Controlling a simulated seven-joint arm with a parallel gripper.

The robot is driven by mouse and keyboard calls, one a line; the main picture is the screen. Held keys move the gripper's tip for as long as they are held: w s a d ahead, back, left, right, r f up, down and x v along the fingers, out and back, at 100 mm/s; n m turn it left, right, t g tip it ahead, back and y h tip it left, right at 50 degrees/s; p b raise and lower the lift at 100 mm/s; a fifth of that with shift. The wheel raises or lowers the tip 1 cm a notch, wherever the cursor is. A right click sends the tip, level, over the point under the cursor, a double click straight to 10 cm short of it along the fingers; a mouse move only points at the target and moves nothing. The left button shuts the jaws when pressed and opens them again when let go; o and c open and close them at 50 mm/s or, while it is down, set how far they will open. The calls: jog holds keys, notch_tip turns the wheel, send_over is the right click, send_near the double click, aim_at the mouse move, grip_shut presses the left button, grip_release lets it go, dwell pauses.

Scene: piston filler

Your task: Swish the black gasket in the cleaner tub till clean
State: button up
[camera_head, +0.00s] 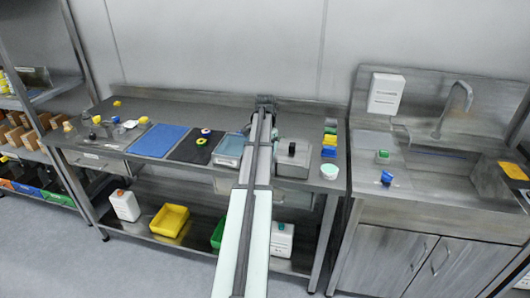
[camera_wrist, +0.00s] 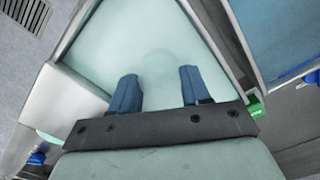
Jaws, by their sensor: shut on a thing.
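My gripper's two blue fingers (camera_wrist: 158,88) stand apart in the wrist view, over a pale greenish surface. A faint rounded shape shows between and beyond them. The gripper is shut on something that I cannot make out. I cannot pick out the black gasket in either view. In the head view my arm reaches across the bench and hides its own fingers. A pale blue translucent tub (camera_head: 228,148), perhaps the cleaner tub, stands just left of the arm. A grey box (camera_head: 292,162) with a black knob stands just right of it.
Coloured blocks (camera_head: 329,141) and a white round dish (camera_head: 330,171) sit right. The sink (camera_head: 455,145) is farther right. A yellow bin (camera_head: 170,220) is below.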

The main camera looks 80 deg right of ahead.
jog(key=shift+r, duration=0.55)
jog(key=shift+r, duration=0.1)
jog(key=shift+r, duration=2.15)
jog(key=shift+r, duration=2)
